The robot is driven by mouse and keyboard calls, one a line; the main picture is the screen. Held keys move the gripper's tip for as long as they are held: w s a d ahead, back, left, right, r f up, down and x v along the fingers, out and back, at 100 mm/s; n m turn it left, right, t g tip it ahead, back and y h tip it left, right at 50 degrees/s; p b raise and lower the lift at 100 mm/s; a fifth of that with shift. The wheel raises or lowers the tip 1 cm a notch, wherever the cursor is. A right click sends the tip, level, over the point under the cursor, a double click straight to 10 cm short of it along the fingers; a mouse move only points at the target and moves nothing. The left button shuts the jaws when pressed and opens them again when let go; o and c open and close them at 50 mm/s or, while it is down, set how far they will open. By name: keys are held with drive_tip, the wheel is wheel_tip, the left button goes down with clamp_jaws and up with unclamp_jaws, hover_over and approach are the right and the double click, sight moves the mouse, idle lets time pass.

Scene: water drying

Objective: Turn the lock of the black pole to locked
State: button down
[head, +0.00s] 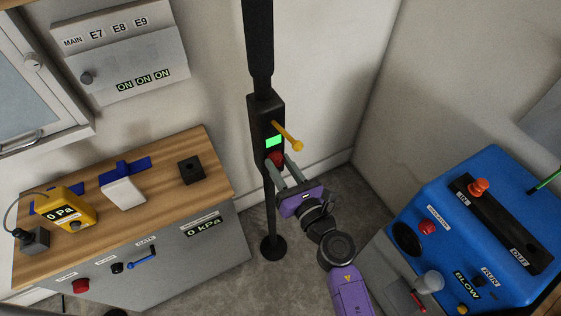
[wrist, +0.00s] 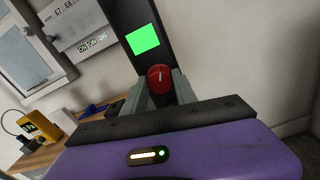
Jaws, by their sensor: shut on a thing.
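The black pole (head: 260,58) stands upright near the wall, with a black box on it. The box carries a lit green panel (head: 273,141) and a yellow lever (head: 288,136) that sticks out to the right. Below the panel is a red round knob (head: 275,158), the lock. My gripper (head: 281,166) is shut on the red knob, from the front and below. In the wrist view the red knob (wrist: 160,78) sits between the two grey fingers, with a pale mark on its face standing near vertical. The green panel (wrist: 143,40) shows just above it.
A wood-topped cabinet (head: 218,178) stands to the left, with a yellow gauge (head: 68,210), a white block and a small black block (head: 191,170) on top. A blue machine (head: 480,225) stands to the right. Clear floor shows around the pole's foot.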

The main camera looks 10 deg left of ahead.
drive_tip(key=m+p, duration=0.2)
drive_tip(key=m, duration=0.4)
drive_tip(key=shift+r+p, duration=0.1)
drive_tip(key=shift+p, duration=0.25)
drive_tip(key=m+p, duration=0.2)
drive_tip(key=m, duration=0.4)
drive_tip(key=shift+m, duration=0.3)
drive_tip(key=c, duration=1)
unclamp_jaws()
drive_tip(key=p+v, duration=0.1)
drive_tip(key=v, duration=0.6)
drive_tip(key=shift+s+d, duration=0.3)
